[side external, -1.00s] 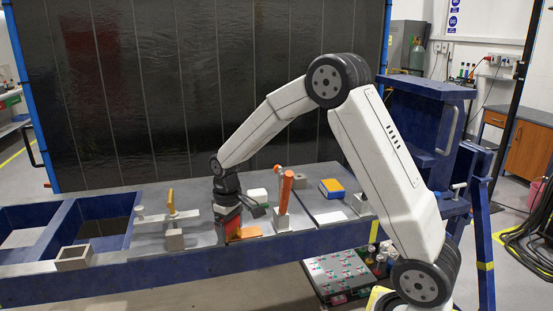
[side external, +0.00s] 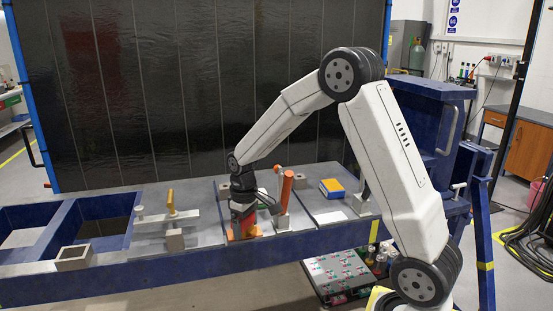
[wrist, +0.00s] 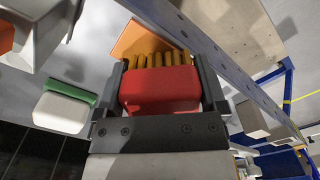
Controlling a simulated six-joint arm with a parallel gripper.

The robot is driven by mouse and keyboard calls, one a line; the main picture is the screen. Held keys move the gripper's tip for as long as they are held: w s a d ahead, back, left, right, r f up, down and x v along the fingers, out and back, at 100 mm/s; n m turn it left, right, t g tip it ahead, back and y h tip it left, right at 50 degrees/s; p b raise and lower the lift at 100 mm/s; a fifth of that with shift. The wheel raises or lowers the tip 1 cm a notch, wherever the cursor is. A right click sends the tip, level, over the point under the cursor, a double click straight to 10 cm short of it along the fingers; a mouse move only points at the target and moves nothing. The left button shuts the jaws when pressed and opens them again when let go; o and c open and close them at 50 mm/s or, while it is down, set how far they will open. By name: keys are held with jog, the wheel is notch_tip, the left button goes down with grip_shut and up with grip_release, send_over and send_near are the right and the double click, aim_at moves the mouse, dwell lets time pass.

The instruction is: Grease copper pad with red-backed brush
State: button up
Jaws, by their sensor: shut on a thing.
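My gripper (wrist: 160,95) is shut on the red-backed brush (wrist: 160,92), whose red back sits between the two dark fingers. Its tan bristles (wrist: 160,58) point away from the gripper. The copper pad (wrist: 137,38) lies just beyond the bristles in the wrist view, partly covered by them. In the side view my gripper (side external: 243,215) is low over the copper pad (side external: 254,231), with orange showing on both sides of it. I cannot tell whether the bristles touch the pad.
A white block with a green layer (wrist: 62,110) is beside the gripper in the wrist view. An orange cylinder (side external: 286,188) stands close to the right in the side view. A yellow and blue block (side external: 332,188) lies farther right. A grey fixture with a yellow handle (side external: 171,202) is left.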

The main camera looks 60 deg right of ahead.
aim_at(266, 232)
jog(key=shift+s+d+f, duration=0.1)
jog(key=shift+s+d, duration=0.55)
jog(key=shift+s, duration=0.05)
jog(key=shift+s+d, duration=0.1)
jog(key=shift+s+d, duration=1.1)
jog(key=shift+f, duration=0.1)
jog(key=shift+w+a, duration=1.15)
jog(key=shift+a, duration=0.1)
jog(key=shift+w, duration=0.1)
jog(key=shift+w+a+r, duration=0.25)
jog(key=shift+w+a, duration=0.85)
jog(key=shift+w, duration=0.05)
